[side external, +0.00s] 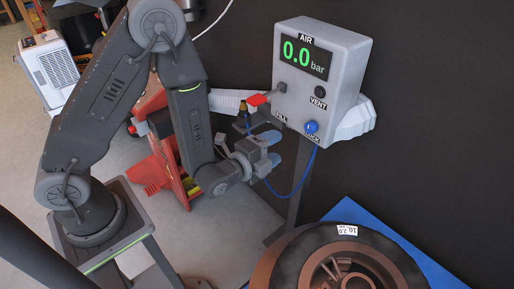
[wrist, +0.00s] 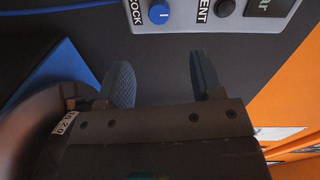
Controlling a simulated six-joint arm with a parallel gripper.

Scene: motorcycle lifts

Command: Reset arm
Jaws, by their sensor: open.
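My arm is bent over its pedestal in the side external view. My gripper (side external: 268,148) hangs in free air in front of the post of the air box, below the box (side external: 318,75). In the wrist view my gripper (wrist: 164,82) has its two blue-grey fingers apart with nothing between them. The box display reads 0.0 bar. The box has a blue knob (side external: 311,127), a dark VENT button (side external: 320,92) and a red-handled lever (side external: 258,100) at its left side. The blue knob also shows at the top of the wrist view (wrist: 159,12).
A wheel with a tyre (side external: 292,263) lies on a blue surface (side external: 345,212) at the lower right. A blue hose (side external: 293,194) loops down close to my gripper. A red machine (side external: 165,165) stands behind my arm. A white unit (side external: 52,72) is at the upper left.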

